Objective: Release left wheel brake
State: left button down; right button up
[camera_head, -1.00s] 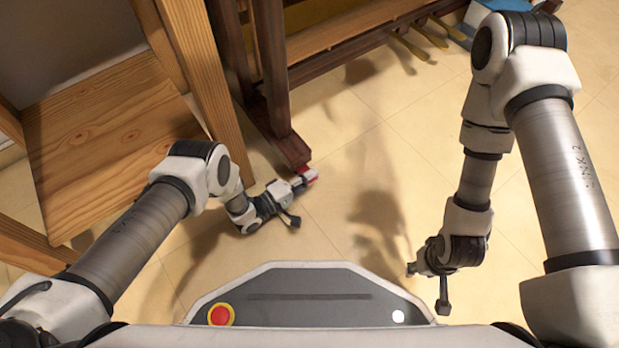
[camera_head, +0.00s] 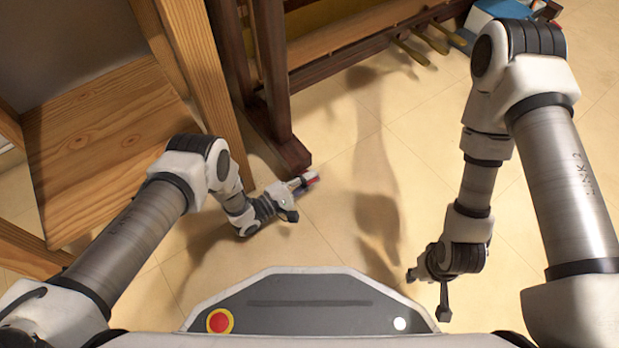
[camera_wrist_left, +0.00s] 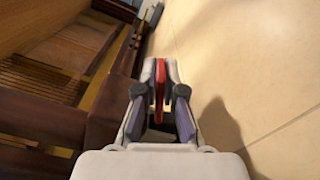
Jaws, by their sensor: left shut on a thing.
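The piano (camera_head: 340,40) is dark wood and stands at the top of the head view, with its leg and foot (camera_head: 288,150) reaching toward me. A red brake lever (camera_wrist_left: 160,82) shows in the left wrist view, at the end of the piano's foot. My left gripper (camera_head: 306,181) is low by the floor at that foot. Its fingers (camera_wrist_left: 160,90) are shut on the red lever, one on each side. The wheel itself is hidden behind the gripper and the foot. My right gripper (camera_head: 412,275) hangs at the right, away from the piano; its jaws are too small to judge.
A wooden stool or bench (camera_head: 100,140) stands at the left, close to my left arm. Brass pedals (camera_head: 415,50) stick out under the piano. A blue and white object (camera_head: 500,10) lies at the top right. The tiled floor (camera_head: 350,220) in the middle is clear.

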pick_arm(q)
jog(key=c, duration=1.3)
grip_release()
jog(key=v, duration=1.1)
jog(key=shift+s+a, duration=0.2)
jog(key=shift+a, duration=0.15)
jog(key=shift+s+a, duration=0.1)
